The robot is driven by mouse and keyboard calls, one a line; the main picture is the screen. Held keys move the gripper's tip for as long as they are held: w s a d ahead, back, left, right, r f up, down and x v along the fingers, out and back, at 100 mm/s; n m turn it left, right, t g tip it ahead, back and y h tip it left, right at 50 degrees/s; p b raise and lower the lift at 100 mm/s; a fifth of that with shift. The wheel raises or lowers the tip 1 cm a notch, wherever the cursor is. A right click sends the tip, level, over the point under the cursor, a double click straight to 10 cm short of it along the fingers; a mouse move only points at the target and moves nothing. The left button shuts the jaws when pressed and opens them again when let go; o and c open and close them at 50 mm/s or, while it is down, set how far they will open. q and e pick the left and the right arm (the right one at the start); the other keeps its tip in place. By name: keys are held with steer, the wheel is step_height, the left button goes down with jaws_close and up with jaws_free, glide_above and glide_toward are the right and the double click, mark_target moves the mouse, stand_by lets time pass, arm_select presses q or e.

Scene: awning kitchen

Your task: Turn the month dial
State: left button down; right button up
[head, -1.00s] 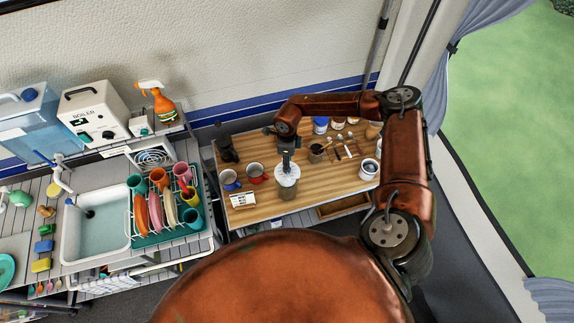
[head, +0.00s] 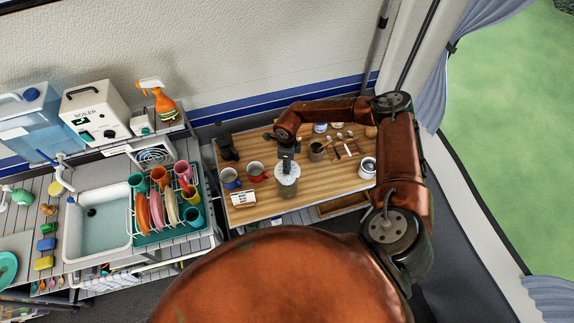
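A jar (head: 287,188) with a pale round top stands near the front middle of the wooden table. My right gripper (head: 287,171) points down at the jar's top, at or just above it; I cannot tell if it touches. Its fingers are too small and hidden to show whether they are open or shut. No month markings can be read, so I cannot tell whether the jar's top is the month dial. My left gripper is not in view.
Two mugs (head: 231,179) (head: 256,172) and a small white sign (head: 243,199) stand left of the jar. A dark pot (head: 317,151), spoons (head: 346,150) and a white cup (head: 367,167) are to the right. A dish rack (head: 152,240) and sink (head: 97,242) lie further left.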

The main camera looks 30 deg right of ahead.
steer(key=shift+m, duration=0.3)
jaws_close()
steer(key=m+b, duration=0.1)
steer(key=m, duration=0.4)
steer(key=shift+m, duration=0.3)
steer(key=m+b, duration=0.1)
steer(key=m, duration=1)
steer(key=shift+m, duration=0.3)
steer(key=m, duration=0.6)
steer(key=o, duration=0.8)
jaws_free()
